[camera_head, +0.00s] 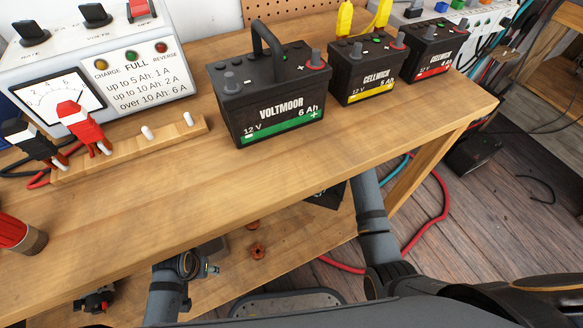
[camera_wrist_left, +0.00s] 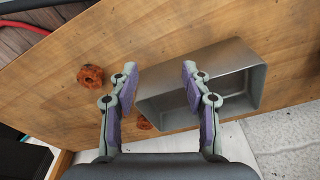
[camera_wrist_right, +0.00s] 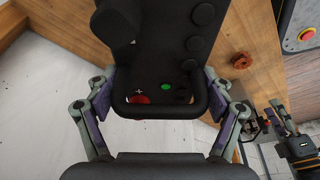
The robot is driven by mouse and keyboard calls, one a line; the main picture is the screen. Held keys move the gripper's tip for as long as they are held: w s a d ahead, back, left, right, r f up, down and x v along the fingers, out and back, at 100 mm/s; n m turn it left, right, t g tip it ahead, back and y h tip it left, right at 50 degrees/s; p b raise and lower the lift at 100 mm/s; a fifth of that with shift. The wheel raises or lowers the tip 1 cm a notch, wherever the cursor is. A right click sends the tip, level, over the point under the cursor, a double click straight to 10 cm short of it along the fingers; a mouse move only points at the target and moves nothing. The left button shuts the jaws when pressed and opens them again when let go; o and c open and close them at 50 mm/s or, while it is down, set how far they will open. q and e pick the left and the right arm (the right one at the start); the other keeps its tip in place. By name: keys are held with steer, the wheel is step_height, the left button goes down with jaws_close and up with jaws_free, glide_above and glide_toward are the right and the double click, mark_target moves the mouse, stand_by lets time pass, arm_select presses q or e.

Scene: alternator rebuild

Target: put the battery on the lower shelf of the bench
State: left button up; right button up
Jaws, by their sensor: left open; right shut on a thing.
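A black battery (camera_wrist_right: 165,45) with a carrying handle, a red mark and a green dot fills the upper middle of the right wrist view. My right gripper (camera_wrist_right: 160,92) is shut on its handle. In the head view only a dark part of this battery (camera_head: 326,196) shows below the bench top, beside my right arm. The wooden lower shelf (camera_head: 290,248) lies under it; I cannot tell whether the battery touches it. My left gripper (camera_wrist_left: 159,67) is open and empty over the lower shelf, close to a grey metal bin (camera_wrist_left: 257,82).
On the bench top (camera_head: 180,200) stand a green-labelled Voltmoor battery (camera_head: 270,95), a yellow-labelled Cellwick battery (camera_head: 367,72) and a red-labelled battery (camera_head: 432,50). A charger (camera_head: 90,70) stands at left. Rusty round parts (camera_wrist_left: 90,77) lie on the lower shelf.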

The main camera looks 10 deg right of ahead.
step_height(320, 180, down, 2)
steer(key=shift+w+b, duration=0.1)
steer(key=shift+b, duration=0.4)
step_height(320, 180, down, 3)
steer(key=shift+r+b, duration=0.1)
steer(key=shift+b, duration=0.45)
steer(key=shift+f, duration=0.5)
step_height(320, 180, down, 3)
steer(key=shift+r+b, duration=0.1)
steer(key=shift+b, duration=0.75)
steer(key=shift+f, duration=0.5)
arm_select(q)
steer(key=shift+w+d+t+h, duration=0.15)
steer(key=shift+d+t+h, duration=0.25)
steer(key=shift+d+t, duration=0.6)
arm_select(e)
steer(key=o, duration=1.4)
steer(key=shift+f, duration=0.2)
steer(key=shift+c, duration=0.2)
steer(key=o, duration=0.4)
steer(key=shift+c, duration=0.2)
